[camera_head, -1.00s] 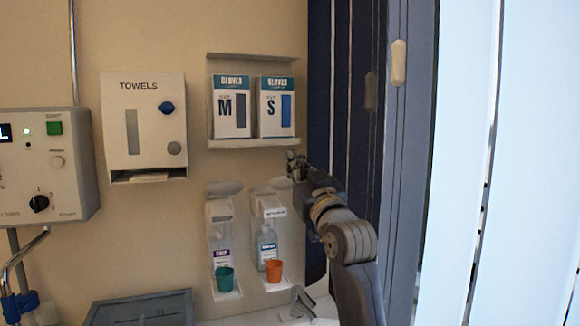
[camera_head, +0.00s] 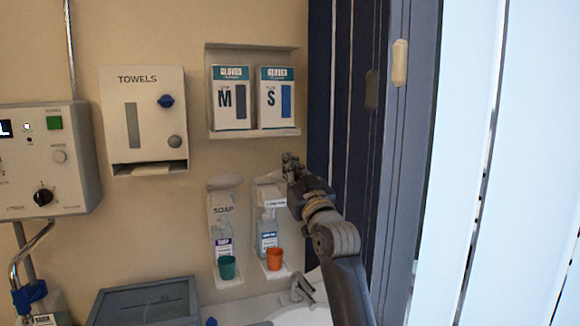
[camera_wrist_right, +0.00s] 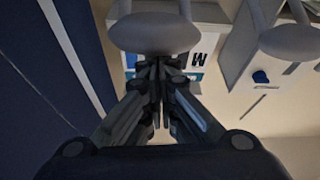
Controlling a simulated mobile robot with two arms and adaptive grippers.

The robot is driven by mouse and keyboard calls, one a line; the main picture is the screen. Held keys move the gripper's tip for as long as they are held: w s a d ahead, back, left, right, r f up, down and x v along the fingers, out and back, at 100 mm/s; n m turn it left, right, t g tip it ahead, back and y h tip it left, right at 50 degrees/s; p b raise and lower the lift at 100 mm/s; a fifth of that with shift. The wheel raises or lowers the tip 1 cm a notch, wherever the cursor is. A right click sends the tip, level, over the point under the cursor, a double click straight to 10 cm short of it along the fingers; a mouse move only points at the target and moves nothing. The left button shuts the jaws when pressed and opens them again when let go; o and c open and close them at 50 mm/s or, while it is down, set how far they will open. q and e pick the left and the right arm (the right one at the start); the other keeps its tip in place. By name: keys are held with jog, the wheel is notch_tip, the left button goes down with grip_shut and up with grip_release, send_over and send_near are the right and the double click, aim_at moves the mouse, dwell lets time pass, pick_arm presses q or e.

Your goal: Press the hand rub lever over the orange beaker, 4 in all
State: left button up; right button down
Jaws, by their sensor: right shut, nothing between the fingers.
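The hand rub dispenser (camera_head: 267,226), with a blue-labelled bottle, hangs on the wall. The orange beaker (camera_head: 274,259) stands on its lower shelf, beneath the bottle. My right gripper (camera_head: 290,163) is shut and empty, just above and right of the hand rub lever (camera_head: 268,178). In the right wrist view, which is upside down, the grey lever pad (camera_wrist_right: 155,33) lies close to the shut fingertips (camera_wrist_right: 158,68); I cannot tell whether they touch. My left gripper is not in view.
The soap dispenser (camera_head: 221,222) with a green beaker (camera_head: 227,267) hangs close on the left. Glove boxes (camera_head: 231,98) sit on a shelf (camera_head: 252,133) just above my gripper. A towel dispenser (camera_head: 145,120) is farther left. Dark panels (camera_head: 345,110) stand right.

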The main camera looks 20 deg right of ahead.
notch_tip(320, 180, down, 8)
jog(key=s+t+b, duration=0.1)
jog(key=s+b, duration=0.1)
jog(key=b, duration=0.6)
jog(key=shift+t, duration=0.3)
jog(key=shift+w+d+f, duration=0.1)
jog(key=shift+w+f, duration=0.05)
dwell(0.5)
